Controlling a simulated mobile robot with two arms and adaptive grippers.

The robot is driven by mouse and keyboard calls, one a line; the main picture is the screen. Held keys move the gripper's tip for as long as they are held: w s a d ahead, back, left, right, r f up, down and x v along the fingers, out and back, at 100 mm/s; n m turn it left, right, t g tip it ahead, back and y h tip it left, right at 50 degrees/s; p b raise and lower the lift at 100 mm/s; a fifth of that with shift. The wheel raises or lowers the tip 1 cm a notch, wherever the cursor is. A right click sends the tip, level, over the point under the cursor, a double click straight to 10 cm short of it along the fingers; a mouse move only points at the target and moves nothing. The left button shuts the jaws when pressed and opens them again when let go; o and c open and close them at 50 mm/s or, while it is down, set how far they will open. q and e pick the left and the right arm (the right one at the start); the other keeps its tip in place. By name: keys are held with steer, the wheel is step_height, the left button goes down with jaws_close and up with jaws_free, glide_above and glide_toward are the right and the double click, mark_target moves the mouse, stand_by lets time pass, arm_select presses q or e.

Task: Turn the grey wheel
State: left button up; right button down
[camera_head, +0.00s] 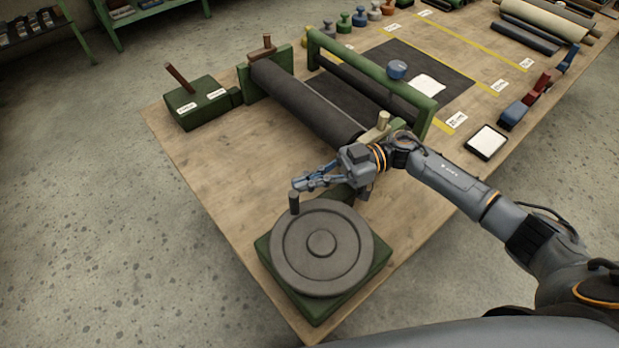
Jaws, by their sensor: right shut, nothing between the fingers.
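The grey wheel (322,270) lies flat on a green base (317,306) at the near corner of the wooden table. A dark upright handle (294,203) stands at its far left rim. My right gripper (297,185) is shut, with its blue fingers at the top of the handle. Nothing is between the fingers, and I cannot tell whether they touch the handle. My right arm reaches in from the right, above the table. My left gripper is not in view.
A dark roller (305,103) in green supports lies behind the wheel. A green box with a lever (197,104) stands at the left table edge. A green frame bar (370,69), a white-topped tray (486,142) and colored stamps lie beyond. Bare wood (215,165) is clear left of the roller.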

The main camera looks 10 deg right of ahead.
stand_by(0.4)
steer(key=w+d, duration=0.2)
steer(key=d, duration=0.9)
steer(key=shift+d, duration=0.4)
